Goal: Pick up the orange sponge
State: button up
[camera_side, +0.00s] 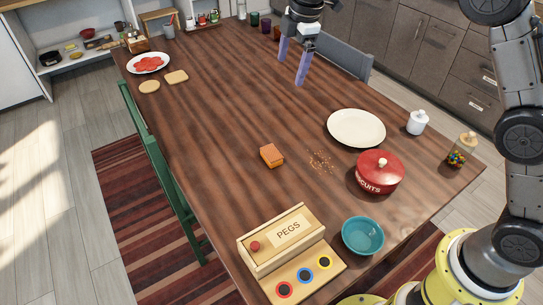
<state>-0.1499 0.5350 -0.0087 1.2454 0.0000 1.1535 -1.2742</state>
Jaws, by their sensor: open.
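The orange sponge (272,156) is a small block lying on the wooden table (225,125), near the middle of the picture. Crumbs (320,161) are scattered on the table just to its right. My gripper (291,66) is above the far part of the table, higher in the picture than the sponge and well apart from it. Its two purplish fingers point down, are spread open and hold nothing.
A red biscuit pot (376,172), a white plate (356,127), a white lidded jar (417,122) and a candy jar (462,150) stand right of the sponge. A pegs box (283,240) and teal bowl (362,235) are at the near end. Table left of the sponge is clear.

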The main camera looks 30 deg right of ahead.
jog(key=w+a+f+g, duration=0.2)
jog(key=w+a+f, duration=0.1)
jog(key=f, duration=0.9)
send_over(273, 152)
jog(key=shift+n, duration=0.3)
notch_tip(273, 152, down, 11)
jog(key=shift+w+a+f, duration=0.1)
jog(key=shift+w+f, duration=0.05)
jog(key=shift+d+f, duration=0.2)
jog(key=shift+f, duration=2.95)
jog(key=c, duration=1.1)
